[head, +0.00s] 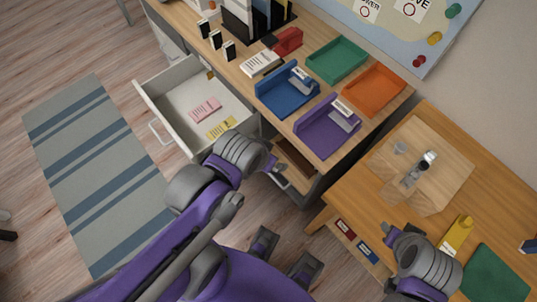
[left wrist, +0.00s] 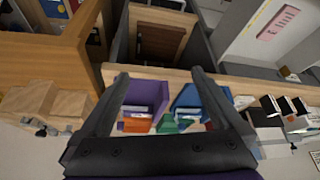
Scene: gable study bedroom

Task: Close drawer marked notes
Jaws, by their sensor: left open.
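A white drawer (head: 165,92) is pulled out of the desk at the left, with pink notes (head: 205,110) and yellow notes (head: 221,127) inside. Its pale handle (head: 158,132) is on the outer front; no marking on it is readable. Part of this drawer shows at the upper right of the left wrist view (left wrist: 240,38). My left gripper (head: 279,172) is open and empty, right of the drawer, near a brown-lined compartment (head: 296,158) in the desk. Its spread fingers show in the left wrist view (left wrist: 165,92). My right gripper (head: 388,231) is over the side table; its jaws are unclear.
The desk top holds blue (head: 285,95), purple (head: 325,132), green (head: 338,58) and orange (head: 373,88) trays. A wooden side table (head: 350,190) stands at the right with a clear container (head: 405,180). A striped rug (head: 95,170) lies on open floor at the left.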

